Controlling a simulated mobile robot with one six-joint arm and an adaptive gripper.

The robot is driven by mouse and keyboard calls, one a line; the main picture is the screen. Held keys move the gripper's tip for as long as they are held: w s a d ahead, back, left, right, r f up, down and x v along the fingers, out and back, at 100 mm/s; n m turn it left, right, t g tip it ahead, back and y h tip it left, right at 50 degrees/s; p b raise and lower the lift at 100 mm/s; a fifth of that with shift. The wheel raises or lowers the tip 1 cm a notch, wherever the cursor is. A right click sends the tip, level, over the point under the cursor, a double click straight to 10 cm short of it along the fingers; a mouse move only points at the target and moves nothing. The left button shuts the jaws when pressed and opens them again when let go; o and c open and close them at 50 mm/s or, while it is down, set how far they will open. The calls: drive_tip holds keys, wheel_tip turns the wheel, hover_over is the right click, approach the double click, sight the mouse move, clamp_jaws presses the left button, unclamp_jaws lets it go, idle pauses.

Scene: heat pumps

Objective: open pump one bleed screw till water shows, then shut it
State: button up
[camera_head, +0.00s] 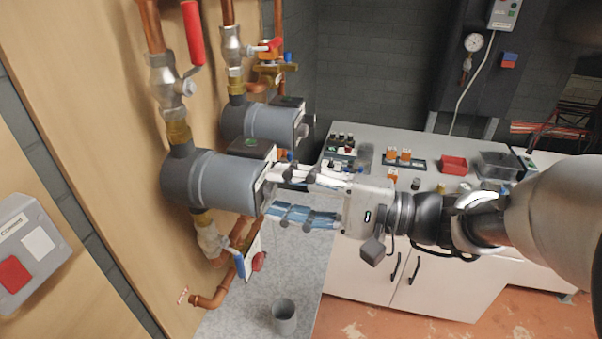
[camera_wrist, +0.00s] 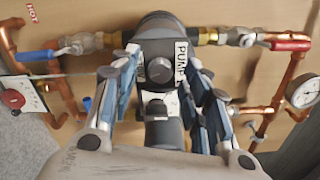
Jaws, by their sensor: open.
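The nearer grey pump (camera_head: 205,180) sits in the copper pipework on the wooden panel. My gripper (camera_head: 271,191) is open at the pump's front, one finger above the other in the head view. In the wrist view my gripper (camera_wrist: 160,76) has its fingers on either side of the screw, apart from it. I cannot tell whether the fingers touch the pump. The screw is hidden in the head view.
A second grey pump (camera_head: 258,120) stands just behind. A red valve handle (camera_head: 193,32) is above the nearer pump and a blue one (camera_head: 239,264) below it. A grey cup (camera_head: 284,316) stands on the counter (camera_head: 240,318). A red bin (camera_head: 453,165) is farther back.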

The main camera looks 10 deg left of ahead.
drive_tip(key=s+d, duration=0.1)
drive_tip(key=d, duration=1.1)
idle(0.7)
drive_tip(key=d+n+p, duration=0.1)
drive_tip(key=d+n, duration=0.3)
drive_tip(key=n, duration=0.5)
drive_tip(key=a, duration=0.5)
drive_tip(key=a+b, duration=0.1)
drive_tip(key=a, duration=0.4)
drive_tip(key=w+a, duration=0.1)
drive_tip(key=a, duration=0.5)
drive_tip(key=shift+b, duration=0.3)
clamp_jaws()
